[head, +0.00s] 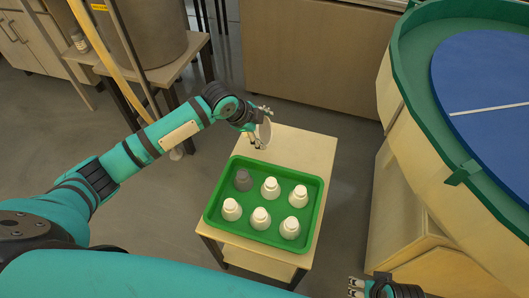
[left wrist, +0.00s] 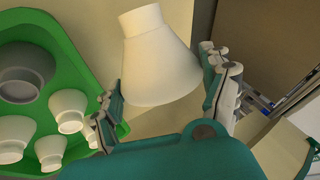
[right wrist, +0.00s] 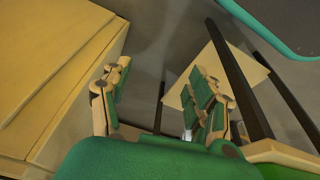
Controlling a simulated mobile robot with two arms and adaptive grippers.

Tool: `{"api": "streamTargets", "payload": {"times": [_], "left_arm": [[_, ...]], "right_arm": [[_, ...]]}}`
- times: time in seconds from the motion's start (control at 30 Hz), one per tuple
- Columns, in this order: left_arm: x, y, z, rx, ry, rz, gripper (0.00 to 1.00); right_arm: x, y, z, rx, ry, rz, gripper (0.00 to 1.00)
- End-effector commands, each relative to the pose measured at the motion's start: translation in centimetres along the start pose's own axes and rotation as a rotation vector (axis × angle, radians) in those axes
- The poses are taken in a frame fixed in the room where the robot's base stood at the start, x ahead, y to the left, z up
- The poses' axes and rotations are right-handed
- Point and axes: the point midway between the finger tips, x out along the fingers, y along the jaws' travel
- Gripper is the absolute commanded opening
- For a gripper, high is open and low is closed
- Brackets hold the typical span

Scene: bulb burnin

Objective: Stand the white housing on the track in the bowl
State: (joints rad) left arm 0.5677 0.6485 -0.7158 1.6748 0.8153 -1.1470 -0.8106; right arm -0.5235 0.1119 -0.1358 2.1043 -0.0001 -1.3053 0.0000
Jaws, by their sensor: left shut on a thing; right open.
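My left gripper (head: 258,136) is shut on a white housing (left wrist: 155,55), a flared cone with a narrow neck. In the head view this housing (head: 265,130) is partly hidden by the fingers, above the far edge of the small table. The bowl (head: 412,70) is the large round green-rimmed vessel at the right. Its green track (head: 425,105) runs between the wall and a blue disc (head: 490,75). My left gripper is well apart from the bowl. My right gripper (head: 357,287) is open and empty at the bottom, below the bowl; it also shows in the right wrist view (right wrist: 163,82).
A green tray (head: 290,172) on a small wooden table (head: 305,145) holds several white housings (head: 270,187) and one grey housing (head: 243,180). A green clip (head: 462,172) sits at the bowl's near edge. A wooden cabinet (head: 405,225) stands under the bowl. Floor shows between table and cabinet.

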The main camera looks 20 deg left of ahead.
Motion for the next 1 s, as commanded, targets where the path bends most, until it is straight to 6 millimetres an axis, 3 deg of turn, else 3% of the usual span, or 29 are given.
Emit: {"api": "streamTargets", "payload": {"times": [0.43,0.87,0.9,1.0], "left_arm": [[4.5,2.2,1.9,0.001,-0.001,0.001,0.42],[4.9,2.4,2.1,0.001,0.0,0.0,0.42],[4.9,2.4,2.1,0.001,0.0,0.0,0.85],[4.9,2.4,2.0,0.001,-0.001,0.0,0.9]], "right_arm": [[-4.9,0.2,-0.7,0.003,0.028,0.005,0.6],[-5.4,0.2,-0.8,0.004,0.027,0.005,0.6],[-5.4,0.2,-0.8,0.004,0.028,0.005,0.6],[-5.4,0.2,-0.8,0.004,0.028,0.005,0.6]]}}
